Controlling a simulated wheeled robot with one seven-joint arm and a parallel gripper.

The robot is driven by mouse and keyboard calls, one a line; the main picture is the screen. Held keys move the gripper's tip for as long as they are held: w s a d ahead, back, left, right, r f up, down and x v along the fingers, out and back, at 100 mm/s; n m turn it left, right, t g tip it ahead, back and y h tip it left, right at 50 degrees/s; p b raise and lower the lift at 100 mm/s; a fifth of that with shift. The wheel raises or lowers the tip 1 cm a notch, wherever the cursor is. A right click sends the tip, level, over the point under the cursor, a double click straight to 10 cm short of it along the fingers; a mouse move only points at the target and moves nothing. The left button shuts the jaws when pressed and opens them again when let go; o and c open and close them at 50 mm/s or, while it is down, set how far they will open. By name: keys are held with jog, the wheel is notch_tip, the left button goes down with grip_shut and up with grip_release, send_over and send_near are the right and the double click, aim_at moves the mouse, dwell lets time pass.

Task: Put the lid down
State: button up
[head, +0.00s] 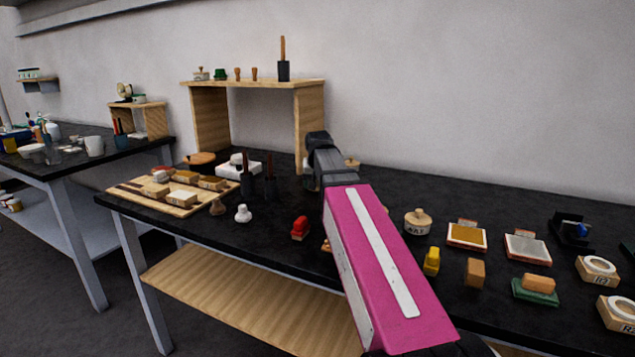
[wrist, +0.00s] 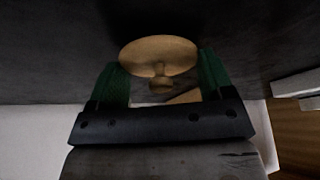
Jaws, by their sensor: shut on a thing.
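My gripper (wrist: 160,72) shows in the wrist view with its two green fingers on either side of the knob of a round, pale wooden lid (wrist: 158,48). The gripper is shut on the lid. The lid's disc lies beyond the fingertips, close to a dark surface; I cannot tell whether it touches. In the head view my dark wrist and pink arm link hide the fingers and the held lid. A tan top (head: 352,162) shows just right of my wrist; I cannot tell what it belongs to.
The black worktop (head: 290,207) carries a wooden board (head: 130,193) with blocks, a red item (head: 300,228), a lidded jar (head: 417,222) and a yellow item (head: 431,261). A wooden shelf (head: 308,128) stands behind my wrist. Clear worktop lies between the white figure and the red item.

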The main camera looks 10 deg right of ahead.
jog(key=shift+f, duration=0.25)
jog(key=o, duration=0.9)
jog(key=shift+r, duration=0.55)
jog(key=v, duration=1.2)
jog(key=shift+r, duration=0.1)
